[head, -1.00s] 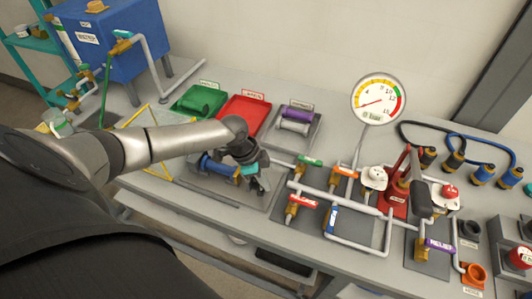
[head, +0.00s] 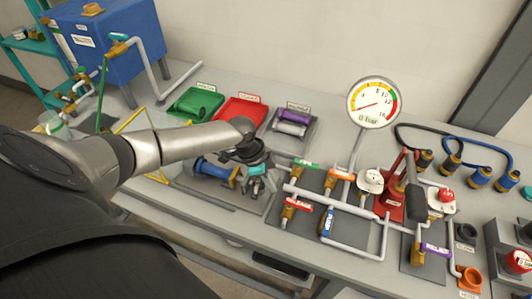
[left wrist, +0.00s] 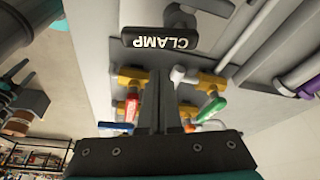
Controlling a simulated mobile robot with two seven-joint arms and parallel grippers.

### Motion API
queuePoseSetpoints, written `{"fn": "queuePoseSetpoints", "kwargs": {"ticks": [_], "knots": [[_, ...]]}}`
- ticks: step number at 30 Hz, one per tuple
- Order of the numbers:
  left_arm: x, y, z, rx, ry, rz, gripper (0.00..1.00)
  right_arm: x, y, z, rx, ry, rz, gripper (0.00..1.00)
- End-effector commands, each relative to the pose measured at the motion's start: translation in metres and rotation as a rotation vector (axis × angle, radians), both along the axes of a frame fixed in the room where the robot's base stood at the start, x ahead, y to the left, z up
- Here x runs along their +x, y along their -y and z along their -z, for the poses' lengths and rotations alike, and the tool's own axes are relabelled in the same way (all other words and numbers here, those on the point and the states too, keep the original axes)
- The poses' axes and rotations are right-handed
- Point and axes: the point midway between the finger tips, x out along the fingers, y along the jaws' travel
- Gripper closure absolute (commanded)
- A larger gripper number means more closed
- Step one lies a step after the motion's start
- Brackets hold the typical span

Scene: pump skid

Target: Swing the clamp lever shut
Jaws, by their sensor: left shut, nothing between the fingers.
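In the head view, my left gripper (head: 257,188) points down beside a blue cylinder with a brass ring (head: 214,170). The wrist and fingers hide much of that spot, and the clamp lever is not clearly visible there.
Pipes with coloured valve handles (head: 330,220) stand right of the gripper, by a red hand pump (head: 392,198) and a pressure gauge (head: 374,102). Green (head: 195,105) and red (head: 240,112) trays lie behind the arm. A blue tank (head: 105,45) stands far left.

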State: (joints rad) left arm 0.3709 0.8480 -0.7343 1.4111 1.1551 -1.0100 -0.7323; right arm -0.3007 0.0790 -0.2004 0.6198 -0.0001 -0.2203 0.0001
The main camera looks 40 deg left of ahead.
Motion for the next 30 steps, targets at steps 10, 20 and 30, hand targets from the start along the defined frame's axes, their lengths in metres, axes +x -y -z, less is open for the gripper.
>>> {"fn": "queuePoseSetpoints", "kwargs": {"ticks": [10, 20, 30], "knots": [[-0.01, -0.016, -0.064, 0.002, 0.002, -0.001, 1.0, 0.006, 0.005, -0.009, -0.006, 0.009, -0.001, 0.25], [-0.015, -0.024, -0.094, -0.001, 0.0, -0.001, 1.0, -0.002, 0.001, -0.009, -0.002, -0.003, 0.0, 0.25], [-0.015, -0.024, -0.095, -0.003, 0.0, -0.002, 1.0, 0.0, -0.002, -0.009, 0.002, 0.0, 0.001, 0.25]]}}
